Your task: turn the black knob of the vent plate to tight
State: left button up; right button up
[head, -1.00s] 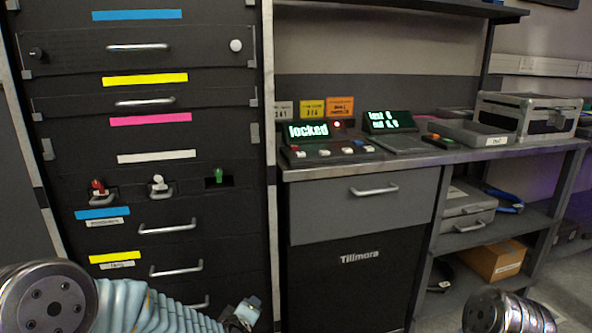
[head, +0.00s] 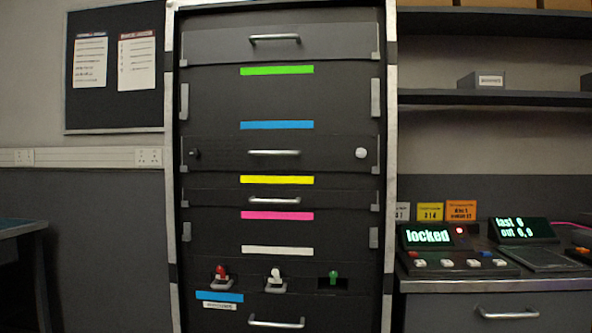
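A dark rack panel (head: 320,154) across the middle of the rack carries a small black knob (head: 194,153) near its left end. A round white knob (head: 361,153) sits near its right end, and a silver handle (head: 273,153) is between them. The black knob is small and dark against the panel, so its turn position cannot be told. No vent plate label is readable. Neither gripper is in view.
Below are red (head: 222,272), white (head: 275,274) and green (head: 334,277) switches. Right of the rack, a control box with a screen (head: 427,236) reading "locked" stands on a bench (head: 436,287). A notice board (head: 111,110) hangs at left.

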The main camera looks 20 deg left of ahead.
aim_at(194, 153)
jog(key=u, duration=1.35)
